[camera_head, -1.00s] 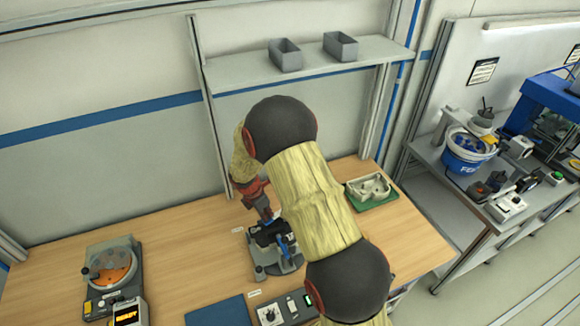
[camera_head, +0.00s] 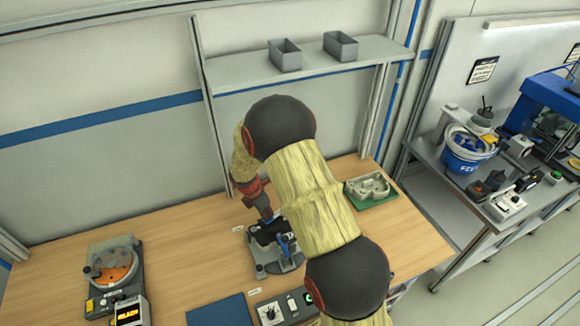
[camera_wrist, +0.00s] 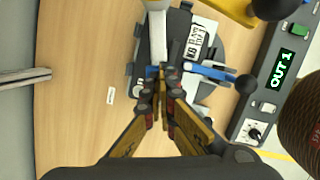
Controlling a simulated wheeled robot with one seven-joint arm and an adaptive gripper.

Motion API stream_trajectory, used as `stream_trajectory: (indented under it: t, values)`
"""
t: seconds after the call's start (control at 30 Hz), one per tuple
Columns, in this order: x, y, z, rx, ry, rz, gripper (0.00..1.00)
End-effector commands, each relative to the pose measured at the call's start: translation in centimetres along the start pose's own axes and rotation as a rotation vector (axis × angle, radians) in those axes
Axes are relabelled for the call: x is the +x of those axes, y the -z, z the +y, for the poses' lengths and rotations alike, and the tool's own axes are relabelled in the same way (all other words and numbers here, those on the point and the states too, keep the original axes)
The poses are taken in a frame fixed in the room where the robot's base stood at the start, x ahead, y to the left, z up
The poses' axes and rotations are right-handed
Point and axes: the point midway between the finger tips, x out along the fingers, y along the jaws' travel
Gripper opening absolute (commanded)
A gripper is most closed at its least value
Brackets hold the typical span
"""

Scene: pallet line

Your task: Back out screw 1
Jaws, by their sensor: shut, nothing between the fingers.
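My gripper (camera_wrist: 165,92) is shut, its fingertips together over the dark fixture (camera_wrist: 143,58) with the blue clamp lever (camera_wrist: 210,72). In the head view my gripper (camera_head: 264,210) points down at this fixture (camera_head: 268,262) on the bench. A labelled plate (camera_wrist: 197,42) lies in the fixture, beside a pale shaft (camera_wrist: 157,38). Screw 1 cannot be made out; the fingertips cover that spot.
A device with an orange dish (camera_head: 113,265) and lit display (camera_head: 129,314) stands at left. A green tray (camera_head: 370,192) with a pale part lies at right. A blue mat (camera_head: 220,312) lies in front. Two grey bins (camera_head: 285,56) sit on the shelf. The bench's back left is clear.

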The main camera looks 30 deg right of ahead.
Motion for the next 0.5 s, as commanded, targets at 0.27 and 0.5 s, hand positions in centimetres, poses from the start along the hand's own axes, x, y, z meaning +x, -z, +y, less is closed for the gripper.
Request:
stream_trajectory:
  t: [0.27, 0.5]
  values:
    - [-0.01, 0.06, -0.16, -0.001, 0.004, 0.001, 0.00]
    - [0.36, 0.15, -0.13, -0.001, 0.003, 0.001, 0.00]
